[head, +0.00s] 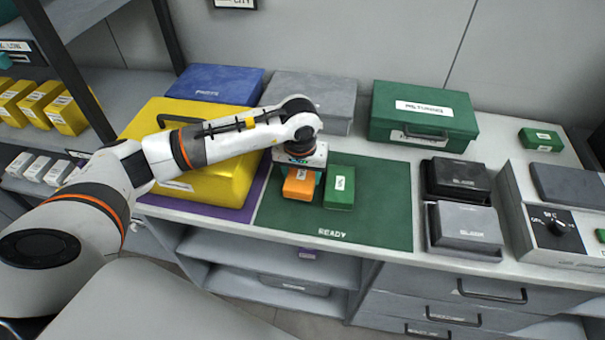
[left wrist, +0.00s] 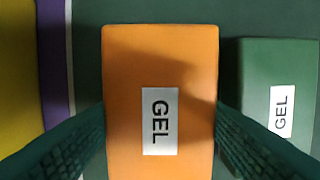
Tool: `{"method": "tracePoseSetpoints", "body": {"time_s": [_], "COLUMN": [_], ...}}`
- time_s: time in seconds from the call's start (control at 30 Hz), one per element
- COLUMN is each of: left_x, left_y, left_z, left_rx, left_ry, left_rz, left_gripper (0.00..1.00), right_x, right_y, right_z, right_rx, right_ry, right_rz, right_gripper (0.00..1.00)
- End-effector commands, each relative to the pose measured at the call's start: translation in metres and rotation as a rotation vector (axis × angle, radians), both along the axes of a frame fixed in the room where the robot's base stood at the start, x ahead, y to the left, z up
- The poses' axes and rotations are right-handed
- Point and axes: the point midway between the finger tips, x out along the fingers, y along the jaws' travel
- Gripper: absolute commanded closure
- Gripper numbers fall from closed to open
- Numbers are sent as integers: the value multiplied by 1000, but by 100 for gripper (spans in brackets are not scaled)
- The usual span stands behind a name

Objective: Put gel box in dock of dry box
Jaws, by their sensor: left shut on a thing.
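An orange gel box (head: 298,187) with a white label lies on the green mat marked READY. It fills the middle of the left wrist view (left wrist: 160,60), where its label reads GEL. My left gripper (head: 304,172) reaches down over it, shut with one dark green finger on each side of the box. A green gel box (head: 339,190) sits just right of it on the mat; in the left wrist view (left wrist: 260,70) its label also reads GEL. I cannot make out any label naming a dry box. My right gripper is out of view.
A large yellow case (head: 228,190) stands left on a purple mat. Blue (head: 215,82), grey (head: 335,95) and green (head: 425,120) cases line the back. Dark boxes (head: 466,225) and a switch panel (head: 555,225) are right. The green mat (head: 385,205) has free room right.

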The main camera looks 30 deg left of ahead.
Motion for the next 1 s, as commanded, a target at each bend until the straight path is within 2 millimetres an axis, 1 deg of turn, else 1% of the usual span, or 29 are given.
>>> {"method": "tracePoseSetpoints", "body": {"time_s": [0.03, 0.1, 0.33, 0.47, 0.5, 0.57, 0.6, 0.87, 0.97, 1.0], "left_x": [-1, 0, 0, 0, 0, 0, 0, 0, 0, 0], "left_y": [-1, -1, 0, 0, 0, 0, 0, 0, 0, -1], "left_z": [-6, -11, -12, -16, -15, -15, -15, -14, -9, -5], "left_rx": [-2, -1, -1, 0, 0, 0, 0, 0, -1, -2], "left_ry": [4, 1, -1, -2, -1, 0, 0, 0, 0, -5], "left_rz": [0, 0, -1, -1, -1, -1, -1, -1, 0, -1], "left_gripper": [68, 68, 68, 68, 35, 26, 19, 18, 18, 18], "right_x": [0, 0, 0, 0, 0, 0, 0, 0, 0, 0], "right_y": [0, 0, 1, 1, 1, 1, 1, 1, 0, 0], "right_z": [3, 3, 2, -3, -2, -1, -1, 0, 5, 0], "right_rx": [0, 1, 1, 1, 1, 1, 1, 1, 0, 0], "right_ry": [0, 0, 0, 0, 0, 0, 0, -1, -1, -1], "right_rz": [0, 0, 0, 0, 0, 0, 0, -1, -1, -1], "right_gripper": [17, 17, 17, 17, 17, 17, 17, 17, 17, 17]}}
